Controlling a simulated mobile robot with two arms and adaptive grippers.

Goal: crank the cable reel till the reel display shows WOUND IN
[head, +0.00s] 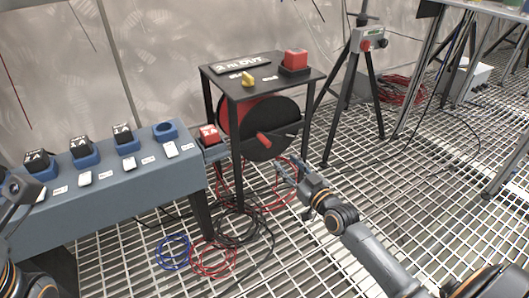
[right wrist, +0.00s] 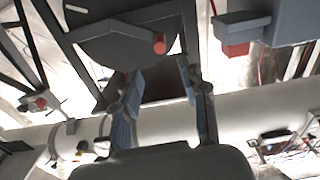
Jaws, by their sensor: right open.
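The cable reel (head: 235,118), a dark drum with a red rim, sits under a small black table. Its red crank handle (head: 264,140) is on the drum's front face, low and near the middle. The handle's red end (right wrist: 160,44) also shows in the right wrist view, beyond the fingers. The reel display (head: 241,63) on the tabletop reads a blurred figure followed by OUT. My right gripper (head: 289,170) is open and empty, below and right of the handle, apart from it. Its two spread fingers show in the right wrist view (right wrist: 160,90). My left gripper (head: 14,190) shows partly at the left edge; its jaws are unclear.
A yellow knob (head: 248,79) and a red block (head: 295,60) are on the tabletop. A blue-grey bench (head: 130,180) with black-topped blocks stands left. A tripod with a control box (head: 368,40) stands right. Loose cables (head: 215,255) lie on the grating below.

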